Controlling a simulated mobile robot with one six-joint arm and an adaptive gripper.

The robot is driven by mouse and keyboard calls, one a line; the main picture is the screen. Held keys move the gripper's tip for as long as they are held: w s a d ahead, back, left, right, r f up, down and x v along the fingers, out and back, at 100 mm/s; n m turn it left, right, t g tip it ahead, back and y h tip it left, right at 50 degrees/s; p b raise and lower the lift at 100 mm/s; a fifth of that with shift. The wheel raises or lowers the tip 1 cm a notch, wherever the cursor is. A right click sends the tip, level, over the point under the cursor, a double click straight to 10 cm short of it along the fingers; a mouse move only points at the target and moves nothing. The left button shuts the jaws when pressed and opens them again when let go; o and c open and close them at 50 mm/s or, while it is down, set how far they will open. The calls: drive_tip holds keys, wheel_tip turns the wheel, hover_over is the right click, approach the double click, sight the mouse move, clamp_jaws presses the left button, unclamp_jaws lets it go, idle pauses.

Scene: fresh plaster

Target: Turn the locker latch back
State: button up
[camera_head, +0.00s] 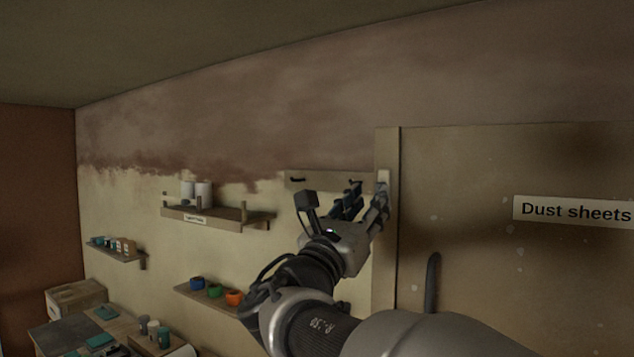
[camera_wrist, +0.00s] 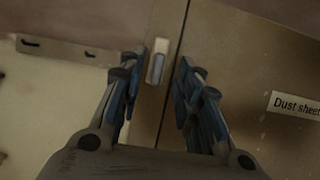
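The locker (camera_head: 480,270) is a large brown door front with a "Dust sheets" label. Its latch appears to be the small pale upright piece (camera_head: 383,176) on the frame strip by the door's left edge; it also shows in the wrist view (camera_wrist: 157,66). My gripper (camera_head: 366,192) is raised in front of the locker's left edge. In the wrist view its fingers (camera_wrist: 159,72) are apart, one on each side of the pale latch, with nothing clearly held. I cannot tell whether a finger touches it. The latch's lower part is partly hidden in the head view.
A dark vertical handle (camera_head: 432,283) is on the door below my gripper. A hook rail (camera_head: 325,181) is on the wall just left of the latch. Wall shelves (camera_head: 228,220) with pots and cups, and a cluttered bench (camera_head: 125,325), are farther left.

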drive_tip(key=shift+p+x, duration=0.55)
drive_tip(key=shift+x, duration=1.85)
clamp_jaws()
